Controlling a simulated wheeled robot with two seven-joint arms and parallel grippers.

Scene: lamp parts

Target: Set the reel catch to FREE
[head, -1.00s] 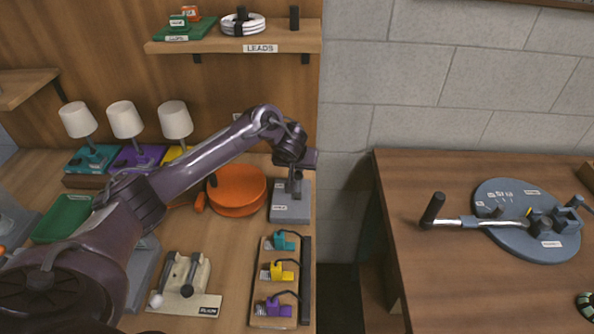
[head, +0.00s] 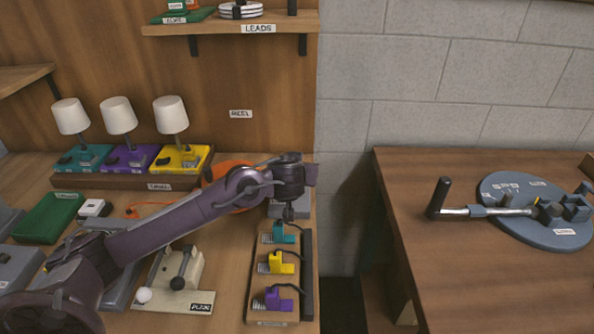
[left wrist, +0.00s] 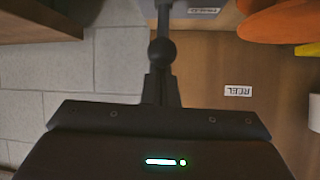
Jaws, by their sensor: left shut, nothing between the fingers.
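The orange reel (head: 226,170) stands at the back of the left bench, mostly hidden behind my left arm; it also shows at the top right of the left wrist view (left wrist: 285,30). A grey block (head: 305,207) beside it is mostly covered by my left gripper (head: 289,212). In the left wrist view a dark lever with a ball knob (left wrist: 162,51) stands in front of my shut, empty fingers (left wrist: 161,80). The fingertips are close to the knob; I cannot tell whether they touch it. A small label near the lever is not legible. My right gripper is not in view.
A REEL label (head: 240,114) is on the wooden back wall. A rack of teal, yellow and purple plugs (head: 272,318) lies in front of the block. Lamps on a stand (head: 130,182) are behind my arm. A gap separates the right bench (head: 470,290).

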